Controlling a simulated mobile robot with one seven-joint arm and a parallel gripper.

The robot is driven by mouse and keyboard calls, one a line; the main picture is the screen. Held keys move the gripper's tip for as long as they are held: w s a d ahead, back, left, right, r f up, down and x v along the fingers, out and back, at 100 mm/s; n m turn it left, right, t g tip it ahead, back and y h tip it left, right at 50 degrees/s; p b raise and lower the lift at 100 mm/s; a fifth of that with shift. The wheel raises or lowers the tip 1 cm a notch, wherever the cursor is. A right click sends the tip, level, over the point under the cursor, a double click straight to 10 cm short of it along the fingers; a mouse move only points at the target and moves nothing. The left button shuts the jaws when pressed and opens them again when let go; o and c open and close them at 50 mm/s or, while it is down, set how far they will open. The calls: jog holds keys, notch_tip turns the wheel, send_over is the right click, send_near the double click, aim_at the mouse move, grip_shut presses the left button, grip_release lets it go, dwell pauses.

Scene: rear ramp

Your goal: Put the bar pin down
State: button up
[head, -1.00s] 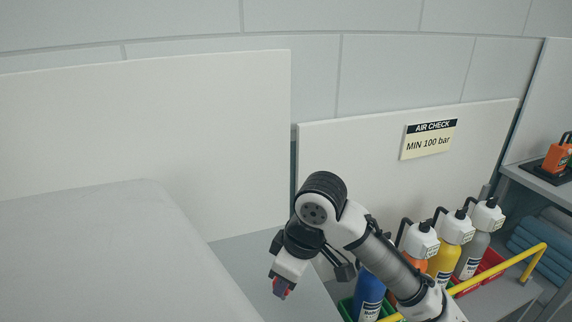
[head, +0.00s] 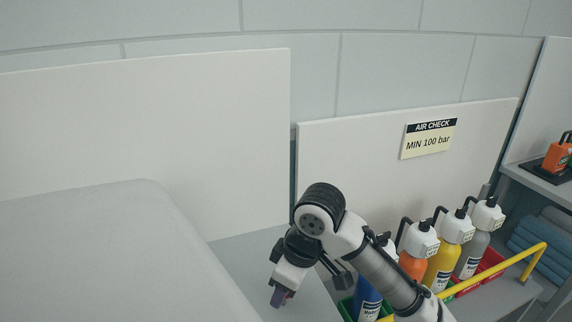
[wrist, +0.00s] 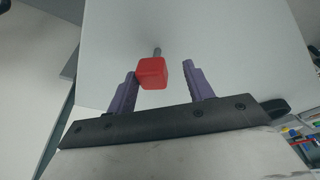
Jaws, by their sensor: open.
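The bar pin (wrist: 152,73) has a red block-shaped head and a short grey rod and shows in the wrist view over the pale grey counter top. My gripper (wrist: 160,82) is open, with its purple fingers apart on either side of the red head. The left finger is very close to the head; whether they touch I cannot tell. A clear gap separates the right finger from it. I cannot tell whether the pin rests on the surface. In the head view my gripper (head: 281,297) points down over the grey counter (head: 245,252), and the pin is mostly hidden.
Blue, orange, yellow and grey bottles (head: 441,265) stand in coloured crates right of my arm, behind a yellow rail (head: 505,266). A large pale block (head: 100,250) fills the left. A white panel with an air check sign (head: 428,139) stands behind.

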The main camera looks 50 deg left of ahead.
jog(key=v, duration=1.2)
jog(key=shift+r, duration=0.2)
